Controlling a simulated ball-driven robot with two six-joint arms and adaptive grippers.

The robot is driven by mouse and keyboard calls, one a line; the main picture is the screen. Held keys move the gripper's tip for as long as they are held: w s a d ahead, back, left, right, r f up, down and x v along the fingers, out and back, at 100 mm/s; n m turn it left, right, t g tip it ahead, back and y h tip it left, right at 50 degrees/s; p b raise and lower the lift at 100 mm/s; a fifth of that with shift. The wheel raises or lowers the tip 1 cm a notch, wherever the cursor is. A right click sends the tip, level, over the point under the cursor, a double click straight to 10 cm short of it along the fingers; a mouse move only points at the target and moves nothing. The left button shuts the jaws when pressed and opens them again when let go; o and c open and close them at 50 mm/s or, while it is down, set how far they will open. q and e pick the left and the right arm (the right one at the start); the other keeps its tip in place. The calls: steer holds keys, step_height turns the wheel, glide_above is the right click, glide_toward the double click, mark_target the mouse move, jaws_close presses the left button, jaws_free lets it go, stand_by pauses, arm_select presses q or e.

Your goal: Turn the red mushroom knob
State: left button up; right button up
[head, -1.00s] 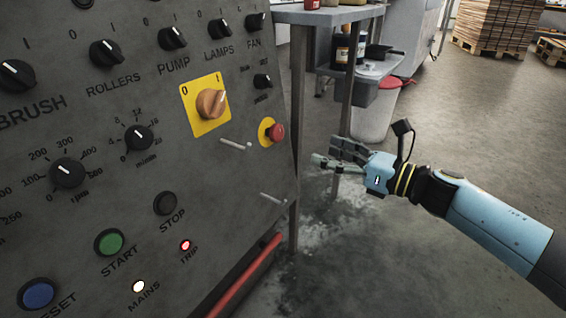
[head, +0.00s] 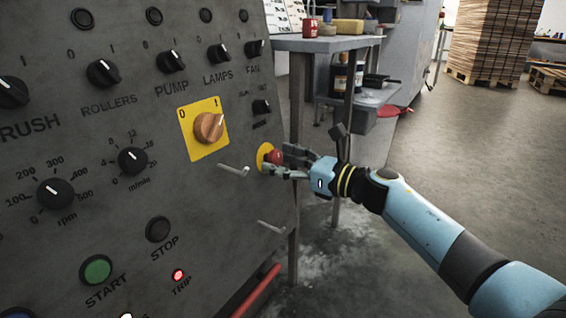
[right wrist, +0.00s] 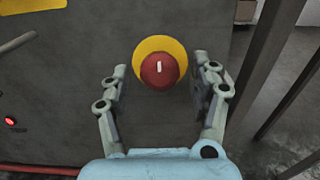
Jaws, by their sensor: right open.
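The red mushroom knob (head: 275,156) sits on a round yellow plate (head: 263,154) near the right edge of the grey control panel. In the right wrist view the knob (right wrist: 160,70) shows face-on with a short white mark, on its yellow plate (right wrist: 158,44). My right gripper (head: 279,163) is at the knob, its fingers partly overlapping it in the head view. In the right wrist view the open fingers (right wrist: 160,82) stand to the left and right of the knob, with a gap visible on each side. My left gripper is not in view.
Two metal pegs stick out of the panel, one left of the knob (head: 233,170) and one below it (head: 272,229). An orange rotary switch (head: 209,127) on a yellow plate is up and left. A grey table (head: 326,44) stands behind the panel's right edge.

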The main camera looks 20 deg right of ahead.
steer(key=c, duration=1.1)
steer(key=shift+c, duration=0.4)
